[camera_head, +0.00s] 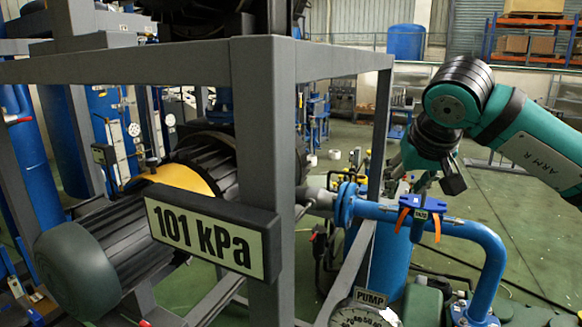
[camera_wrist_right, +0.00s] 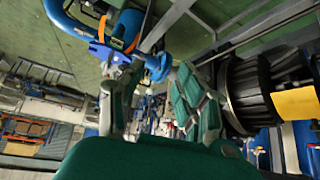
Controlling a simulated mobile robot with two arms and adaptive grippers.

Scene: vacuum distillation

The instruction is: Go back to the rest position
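My right arm comes in from the right in the head view. Its dark gripper (camera_head: 436,182) hangs just above and behind a blue valve handle (camera_head: 422,203) with orange bands on a blue pipe. In the right wrist view the two fingers of this gripper (camera_wrist_right: 155,75) stand apart, with nothing held between them. The blue handle (camera_wrist_right: 113,48) lies beyond the left fingertip there; whether they touch is not clear. My left gripper shows in neither view.
A grey metal frame (camera_head: 262,165) with a "101 kPa" sign (camera_head: 212,235) fills the left and middle. A dark motor (camera_head: 110,250) sits inside it. A blue pipe (camera_head: 480,235) bends down below my right arm. A gauge (camera_head: 355,316) marked PUMP is at the bottom. Green floor is open at right.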

